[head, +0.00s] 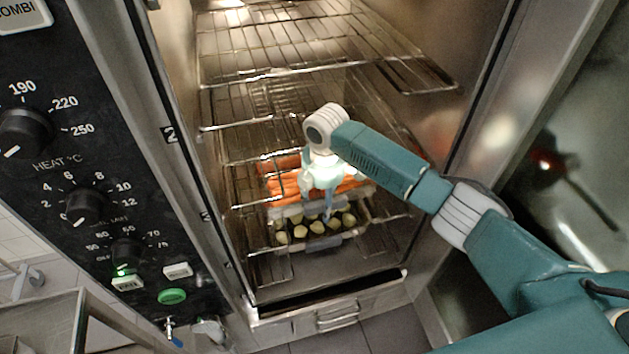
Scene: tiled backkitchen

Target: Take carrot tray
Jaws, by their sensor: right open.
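The carrot tray (285,211) sits on a rack inside the open oven, filled with orange carrots (283,180). My right arm reaches into the oven from the right. My right gripper (328,207) is open and points down in front of the carrots, near the tray's front edge. Its fingers are small and partly blurred here, and I cannot tell whether they touch the tray. The arm and gripper hide part of the carrots. My left gripper is not in view.
A second tray (349,235) with pale round vegetables (301,231) sits just below. Empty wire racks (300,60) are above. The control panel (85,150) and oven side wall are on the left. The oven door (470,120) stands open on the right.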

